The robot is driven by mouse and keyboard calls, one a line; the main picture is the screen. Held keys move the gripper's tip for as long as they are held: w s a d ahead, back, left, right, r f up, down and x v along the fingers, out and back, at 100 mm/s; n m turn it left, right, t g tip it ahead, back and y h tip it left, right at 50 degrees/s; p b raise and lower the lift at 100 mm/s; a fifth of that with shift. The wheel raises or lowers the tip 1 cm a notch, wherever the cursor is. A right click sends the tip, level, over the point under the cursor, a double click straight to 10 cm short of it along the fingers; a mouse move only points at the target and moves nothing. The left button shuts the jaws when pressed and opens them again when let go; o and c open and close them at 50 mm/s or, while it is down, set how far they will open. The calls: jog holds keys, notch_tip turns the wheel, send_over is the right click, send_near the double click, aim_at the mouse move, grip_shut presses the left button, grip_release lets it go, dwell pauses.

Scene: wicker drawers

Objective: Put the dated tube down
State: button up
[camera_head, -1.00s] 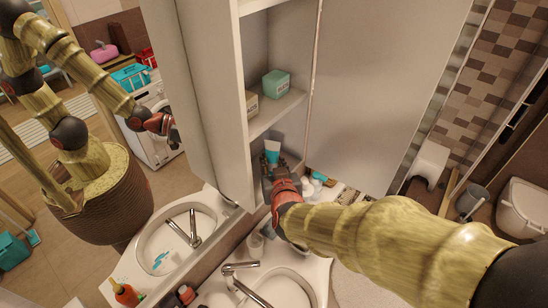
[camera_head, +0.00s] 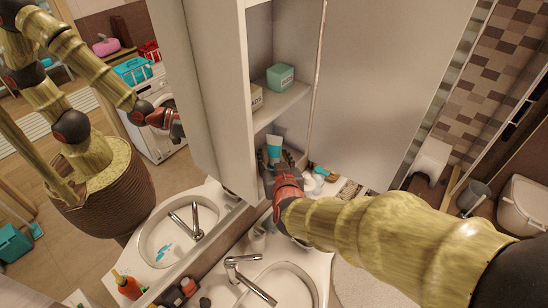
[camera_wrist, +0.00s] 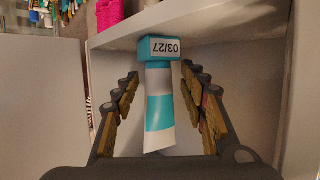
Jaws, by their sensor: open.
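The dated tube (camera_head: 275,147) is teal and white and stands cap down in the lower compartment of the open wall cabinet (camera_head: 231,100). In the wrist view the picture is upside down, and the tube (camera_wrist: 159,110) has a teal cap labelled 03/27 against the white shelf surface (camera_wrist: 225,30). My gripper (camera_wrist: 160,80) is open, with one finger on each side of the tube and visible gaps between. In the head view my gripper (camera_head: 283,165) reaches the compartment from the front and hides the tube's lower part.
Small toiletries (camera_head: 315,183) lie right of my gripper. The sink and faucet (camera_head: 243,272) are below. A pink basket (camera_wrist: 109,14) shows in the wrist view.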

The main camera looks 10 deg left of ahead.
jog(key=shift+r, duration=0.1)
jog(key=shift+r, duration=0.15)
jog(key=v, duration=1.2)
jog(key=shift+p, duration=0.4)
jog(key=shift+d, duration=0.1)
jog(key=s+d+r+m+g+h, duration=0.1)
jog(key=s+d+g, duration=0.3)
jog(key=s+d, duration=0.4)
jog(key=s+d+r+m+g+h, duration=0.2)
jog(key=s+d, duration=0.6)
jog(key=d, duration=0.7)
jog(key=shift+d+m+g+h, duration=0.3)
jog(key=shift+d+g+h, duration=0.15)
jog(key=shift+g, duration=0.45)
